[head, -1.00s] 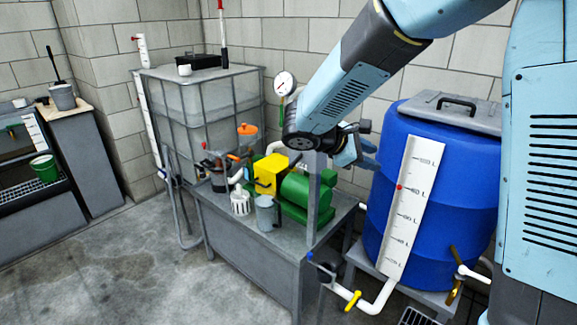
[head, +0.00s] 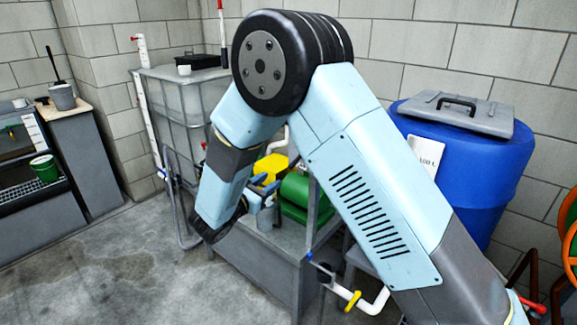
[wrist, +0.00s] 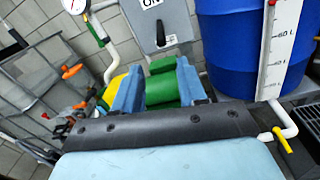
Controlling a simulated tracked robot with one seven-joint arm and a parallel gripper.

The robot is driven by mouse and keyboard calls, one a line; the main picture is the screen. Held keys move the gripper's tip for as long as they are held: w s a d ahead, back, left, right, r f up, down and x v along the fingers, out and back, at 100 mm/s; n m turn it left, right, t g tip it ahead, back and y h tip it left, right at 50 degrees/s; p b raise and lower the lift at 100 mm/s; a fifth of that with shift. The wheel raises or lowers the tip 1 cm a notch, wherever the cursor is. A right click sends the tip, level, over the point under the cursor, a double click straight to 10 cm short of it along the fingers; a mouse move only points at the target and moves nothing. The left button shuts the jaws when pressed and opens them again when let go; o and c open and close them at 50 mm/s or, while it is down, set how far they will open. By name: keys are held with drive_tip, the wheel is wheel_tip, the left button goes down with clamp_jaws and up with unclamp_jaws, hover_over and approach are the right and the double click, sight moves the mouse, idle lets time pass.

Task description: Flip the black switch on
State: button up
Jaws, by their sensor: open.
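The black switch (wrist: 160,35) shows in the wrist view as a dark lever on a grey box (wrist: 170,12), below a white label reading ON. The lever's exact position is hard to tell. In the head view I cannot make out the switch; my arm covers much of the middle. My gripper (wrist: 155,78) has its two light blue fingers apart and nothing between them. The switch lies beyond and above the fingertips in the wrist view, not touching them. In the head view my gripper (head: 264,188) is partly hidden by my arm, in front of the pump table.
A green motor (wrist: 162,85) and yellow box (wrist: 115,88) lie beyond the fingers. A blue barrel (wrist: 237,45) stands right, with a white scale (wrist: 283,45) and a yellow-handled valve (wrist: 282,140). A caged tank (head: 205,95) stands left, and a pressure gauge (wrist: 74,6) at upper left.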

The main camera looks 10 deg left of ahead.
sight(289, 167)
drive_tip(key=x, duration=1.2)
drive_tip(key=shift+w+d, duration=0.3)
drive_tip(key=shift+c, duration=0.5)
clamp_jaws()
